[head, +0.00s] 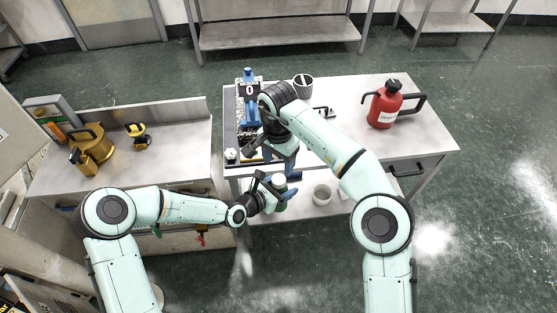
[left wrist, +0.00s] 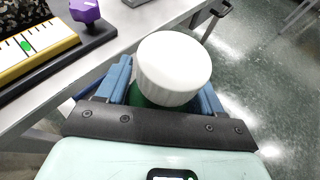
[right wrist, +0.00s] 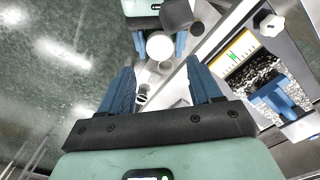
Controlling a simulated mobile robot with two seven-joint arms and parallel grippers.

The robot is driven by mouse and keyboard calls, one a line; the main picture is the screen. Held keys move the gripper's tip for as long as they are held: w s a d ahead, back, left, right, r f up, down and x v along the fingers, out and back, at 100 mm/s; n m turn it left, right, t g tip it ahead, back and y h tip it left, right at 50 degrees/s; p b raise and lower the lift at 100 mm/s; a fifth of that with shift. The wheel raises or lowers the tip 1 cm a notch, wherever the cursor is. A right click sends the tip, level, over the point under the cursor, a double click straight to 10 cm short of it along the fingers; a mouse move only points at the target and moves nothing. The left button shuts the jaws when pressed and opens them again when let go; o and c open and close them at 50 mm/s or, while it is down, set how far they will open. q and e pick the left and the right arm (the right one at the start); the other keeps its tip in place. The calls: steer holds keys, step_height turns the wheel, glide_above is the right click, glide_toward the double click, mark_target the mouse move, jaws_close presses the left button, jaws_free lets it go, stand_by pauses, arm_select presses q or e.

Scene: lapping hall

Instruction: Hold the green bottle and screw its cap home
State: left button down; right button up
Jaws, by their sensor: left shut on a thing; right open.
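The green bottle (left wrist: 141,98) is held upright in my left gripper (head: 277,188), with blue fingers on both sides of its body. A wide white cap (left wrist: 173,68) sits on top and hides most of the bottle in the left wrist view. How far the cap is screwed down cannot be told. The cap shows beyond my right fingertips in the right wrist view (right wrist: 159,46). My right gripper (right wrist: 163,85) is open and empty, its fingers apart and pointing toward the cap without touching it. In the head view the bottle is just off the table's front edge.
The steel table (head: 420,140) carries a red can (head: 384,108), a patterned cup (head: 303,86) and a blue device (head: 249,95). A white bucket (head: 322,193) stands on the lower shelf.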

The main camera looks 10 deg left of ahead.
mark_target(279, 179)
steer(key=shift+f, duration=4)
steer(key=c, duration=1.1)
steer(key=shift+m, duration=1.7)
steer(key=o, duration=1.2)
steer(key=shift+r, duration=2.3)
